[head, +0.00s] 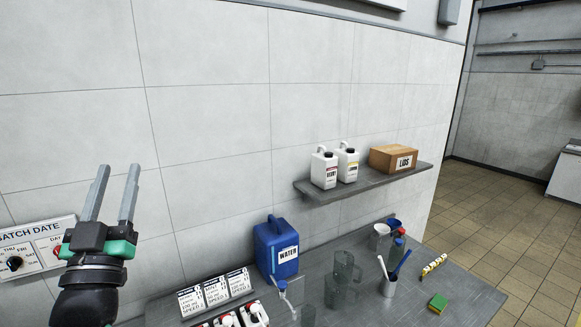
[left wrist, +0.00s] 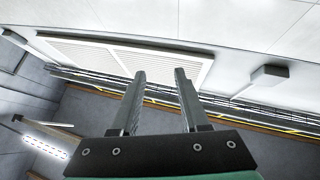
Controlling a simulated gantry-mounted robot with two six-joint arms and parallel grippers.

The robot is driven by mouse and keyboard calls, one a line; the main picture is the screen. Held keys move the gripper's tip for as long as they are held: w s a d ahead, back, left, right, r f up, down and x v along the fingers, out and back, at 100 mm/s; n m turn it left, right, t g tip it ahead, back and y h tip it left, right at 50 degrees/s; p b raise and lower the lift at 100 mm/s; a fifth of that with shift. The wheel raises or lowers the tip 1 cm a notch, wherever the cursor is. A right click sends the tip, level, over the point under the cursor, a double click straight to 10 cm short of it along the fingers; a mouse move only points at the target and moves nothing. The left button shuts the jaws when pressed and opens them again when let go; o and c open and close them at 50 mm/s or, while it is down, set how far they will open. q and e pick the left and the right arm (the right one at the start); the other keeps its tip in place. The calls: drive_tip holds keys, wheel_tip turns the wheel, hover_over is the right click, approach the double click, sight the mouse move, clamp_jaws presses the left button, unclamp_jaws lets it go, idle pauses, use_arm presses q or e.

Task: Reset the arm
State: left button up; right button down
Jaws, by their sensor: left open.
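My left gripper (head: 112,195) is raised at the left of the head view, in front of the tiled wall. Its two grey fingers point upward and stand apart, with nothing between them. In the left wrist view the same open fingers (left wrist: 160,75) point toward a white slatted panel (left wrist: 120,58) high up. My left arm comes in from the bottom left below the gripper. My right gripper shows in neither view.
A batch date board (head: 38,248) is on the wall beside the left gripper. Below right, a grey bench (head: 385,312) holds a blue water container (head: 277,250), a clear jug (head: 343,272) and cups. A wall shelf (head: 365,182) carries white bottles (head: 325,168) and a cardboard box (head: 393,158).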

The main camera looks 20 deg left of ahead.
use_arm(q)
drive_tip(key=s+d+r+m+t+h, duration=0.25)
drive_tip(key=s+d+r+h, duration=0.35)
drive_tip(key=d, duration=0.4)
drive_tip(key=s+d+r+m+t+h, duration=0.2)
drive_tip(key=s+d+r+m+h, duration=0.1)
drive_tip(key=s+d+h, duration=0.5)
wheel_tip(320, 180, up, 12)
drive_tip(key=w+d+y+p, duration=0.1)
drive_tip(key=p, duration=1.1)
drive_tip(key=shift+d, duration=0.15)
drive_tip(key=shift+w+r, duration=0.1)
